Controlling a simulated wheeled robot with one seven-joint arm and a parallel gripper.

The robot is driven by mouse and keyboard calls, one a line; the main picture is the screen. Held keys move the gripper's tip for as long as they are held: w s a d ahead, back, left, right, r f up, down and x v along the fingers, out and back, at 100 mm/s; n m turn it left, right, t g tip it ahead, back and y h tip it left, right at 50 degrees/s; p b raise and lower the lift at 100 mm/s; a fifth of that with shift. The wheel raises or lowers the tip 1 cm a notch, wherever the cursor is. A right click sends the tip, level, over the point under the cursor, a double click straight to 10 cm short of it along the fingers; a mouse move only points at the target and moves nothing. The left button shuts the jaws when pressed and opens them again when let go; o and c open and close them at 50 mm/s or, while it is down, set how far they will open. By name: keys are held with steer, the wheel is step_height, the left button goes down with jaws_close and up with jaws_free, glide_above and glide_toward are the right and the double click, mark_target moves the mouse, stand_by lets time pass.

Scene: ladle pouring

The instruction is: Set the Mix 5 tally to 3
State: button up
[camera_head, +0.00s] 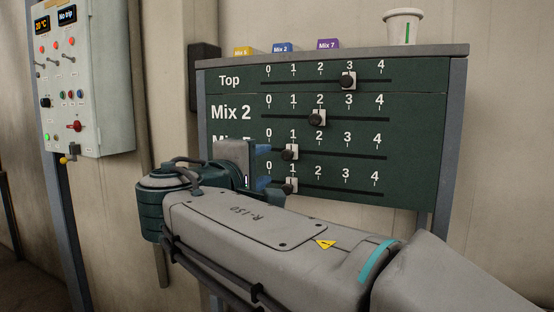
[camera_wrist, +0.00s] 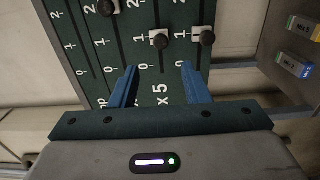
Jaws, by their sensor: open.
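The dark green tally board (camera_head: 420,113) has several slider rows numbered 0 to 4. The Mix 5 slider (camera_head: 290,152) is a dark knob on a pale plate at 1; it also shows in the wrist view (camera_wrist: 158,40). My gripper (camera_head: 268,164) covers part of the Mix 5 label in the head view. In the wrist view my gripper's (camera_wrist: 159,66) blue fingers are apart and empty, on the 0 side of the knob. The knob lies beyond the tips, roughly in line with the gap. I cannot tell how far the tips are from the board.
The Top slider (camera_head: 347,81) is at 3 and the Mix 2 slider (camera_head: 317,118) at 2. A bottom-row slider (camera_head: 290,185) is at 1, close by; its label is hidden. A white cup (camera_head: 403,26) and coloured tags (camera_head: 283,48) are on top. A control panel (camera_head: 88,85) hangs left.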

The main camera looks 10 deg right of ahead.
mark_target(286, 157)
steer(key=p+x, duration=0.2)
steer(key=x, duration=1)
steer(key=shift+f, duration=0.1)
steer(key=c, duration=0.9)
steer(key=shift+f, duration=0.1)
jaws_close()
